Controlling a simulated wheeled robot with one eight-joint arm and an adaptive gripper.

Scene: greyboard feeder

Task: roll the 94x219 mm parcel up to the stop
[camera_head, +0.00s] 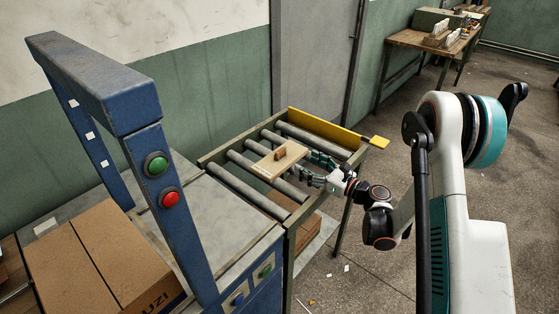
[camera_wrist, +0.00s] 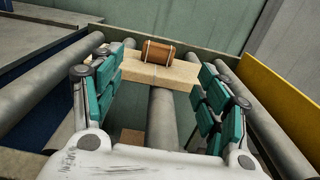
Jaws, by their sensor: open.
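The parcel (camera_head: 268,167) is a flat, pale tan box lying on the rollers. A small brown block with light bands (camera_head: 280,154) sits on top of it. In the wrist view the parcel (camera_wrist: 180,78) lies ahead, between and just beyond my fingertips, with the brown block (camera_wrist: 160,54) upright on it. My gripper (camera_head: 318,172) is open at the parcel's near side; in the wrist view its teal-padded fingers (camera_wrist: 155,72) are spread wide and empty. I cannot tell whether a fingertip touches the parcel. The yellow stop (camera_head: 320,131) crosses the far end of the rollers, apart from the parcel.
Grey rollers (camera_head: 258,197) with gaps between them run under the parcel. A blue frame with green and red buttons (camera_head: 95,80) stands at the left, beside a large cardboard box (camera_head: 75,270). A table (camera_head: 410,39) stands far back. Bare rollers separate parcel and stop.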

